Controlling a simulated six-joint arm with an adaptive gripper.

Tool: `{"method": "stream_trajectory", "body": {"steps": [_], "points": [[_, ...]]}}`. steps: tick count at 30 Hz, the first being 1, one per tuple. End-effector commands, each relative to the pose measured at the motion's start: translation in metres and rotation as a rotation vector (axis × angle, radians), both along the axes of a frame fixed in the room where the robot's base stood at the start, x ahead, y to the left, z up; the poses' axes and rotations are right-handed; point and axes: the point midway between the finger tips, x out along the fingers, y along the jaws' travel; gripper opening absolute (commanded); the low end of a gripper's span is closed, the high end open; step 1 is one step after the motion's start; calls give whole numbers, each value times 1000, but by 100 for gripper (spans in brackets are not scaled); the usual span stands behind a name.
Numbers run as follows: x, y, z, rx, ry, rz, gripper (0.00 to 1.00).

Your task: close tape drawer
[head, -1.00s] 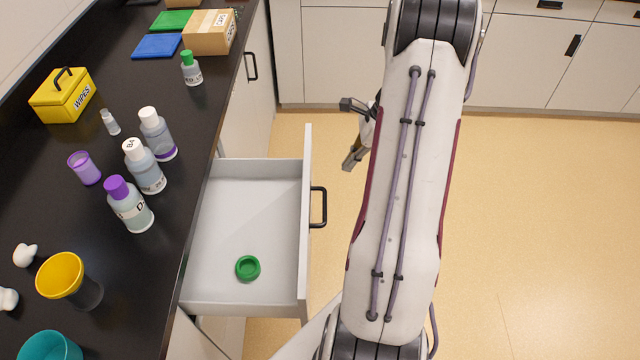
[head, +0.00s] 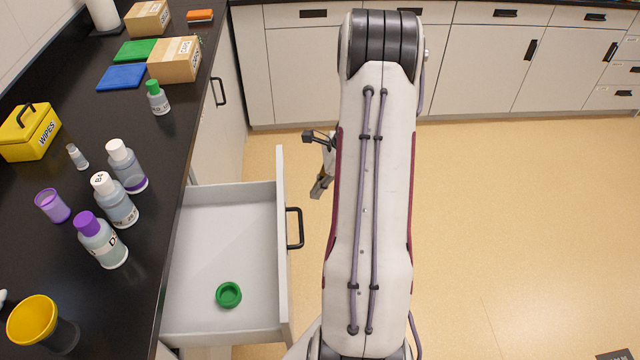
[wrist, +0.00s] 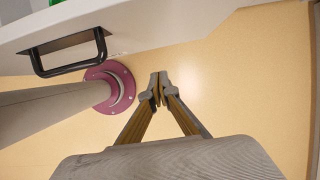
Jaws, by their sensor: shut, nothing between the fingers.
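The drawer (head: 218,225) is pulled out from under the black counter. A green roll of tape (head: 229,294) lies on its floor toward the front of the picture. The drawer has a black bar handle (head: 295,228) on its face, which also shows at the upper left of the wrist view (wrist: 68,58). My gripper (head: 319,189) is right of the drawer face, partly hidden behind my arm in the head view. In the wrist view my gripper (wrist: 158,84) is shut with its fingertips together and empty, apart from the handle and over the floor.
The counter (head: 150,205) holds several bottles, a purple cup (head: 52,206), a yellow wipes box (head: 30,131) and cardboard boxes (head: 174,60). Cabinets (head: 480,65) line the back wall.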

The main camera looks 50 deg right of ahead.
Motion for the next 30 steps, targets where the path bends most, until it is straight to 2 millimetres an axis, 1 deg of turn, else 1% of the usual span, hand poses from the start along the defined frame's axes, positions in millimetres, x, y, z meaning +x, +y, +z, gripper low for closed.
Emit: {"method": "stream_trajectory", "body": {"steps": [1, 3, 14, 16, 21, 30], "points": [[2, 3, -8, 4, 2, 1, 0], [4, 5, -16, 2, 2, 0, 0], [16, 17, -59, 2, 2, 0, 0], [24, 24, -56, -1, -1, 2, 0], [36, 36, -56, 0, 1, 1, 0], [44, 44, -56, 0, 0, -1, 0]]}}
